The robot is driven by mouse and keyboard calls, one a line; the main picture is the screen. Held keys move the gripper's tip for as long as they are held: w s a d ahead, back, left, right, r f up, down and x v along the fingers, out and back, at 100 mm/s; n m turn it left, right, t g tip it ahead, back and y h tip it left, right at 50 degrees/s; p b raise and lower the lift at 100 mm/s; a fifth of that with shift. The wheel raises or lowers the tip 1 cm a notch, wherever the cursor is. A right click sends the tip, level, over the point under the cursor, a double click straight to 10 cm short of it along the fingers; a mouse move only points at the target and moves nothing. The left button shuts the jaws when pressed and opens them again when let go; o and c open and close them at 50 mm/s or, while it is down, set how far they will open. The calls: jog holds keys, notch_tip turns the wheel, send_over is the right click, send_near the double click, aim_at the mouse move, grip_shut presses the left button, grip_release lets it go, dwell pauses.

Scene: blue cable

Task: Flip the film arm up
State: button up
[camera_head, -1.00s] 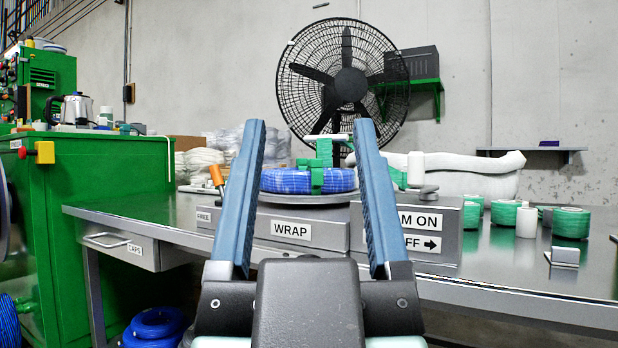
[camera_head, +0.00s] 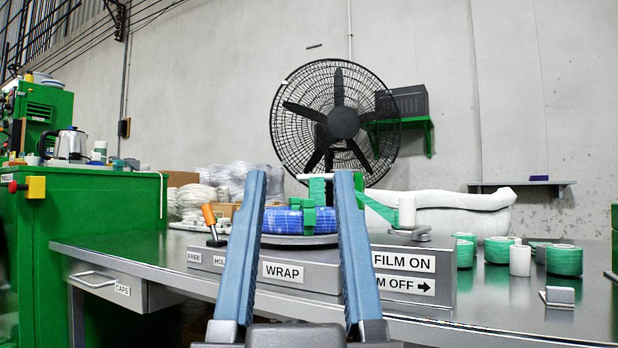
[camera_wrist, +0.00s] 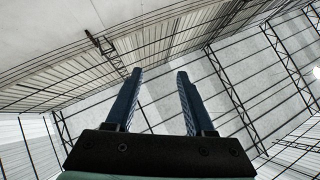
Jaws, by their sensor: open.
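The wrapping station (camera_head: 330,282) is a grey box on the bench with labels WRAP, FILM ON and FILM OFF. A blue cable coil (camera_head: 322,221) lies on its round turntable, with a green clamp-like part (camera_head: 310,218) over it. A thin green arm (camera_head: 378,210) slants down rightward to a white film roll (camera_head: 407,212) on a grey base; this looks like the film arm. My gripper (camera_head: 300,178) is open and empty, fingers pointing up, in front of the coil. Its right finger hides part of the coil and the arm's left end. The wrist view shows my open fingers (camera_wrist: 159,75) against the ceiling.
An orange-handled lever (camera_head: 211,224) stands left of the coil. Several green rolls (camera_head: 564,259) and a white roll (camera_head: 520,260) stand on the bench at right. A large black fan (camera_head: 338,122) is behind. A green cabinet (camera_head: 95,240) stands at left.

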jog(key=shift+r+p, duration=0.35)
jog(key=shift+r, duration=0.05)
jog(key=shift+c, duration=1.1)
notch_tip(320, 180, up, 6)
jog(key=p, duration=0.5)
jog(key=shift+f+p, duration=0.2)
jog(key=shift+p, duration=0.1)
grip_shut()
notch_tip(320, 180, up, 23)
jog(key=p, duration=2.3)
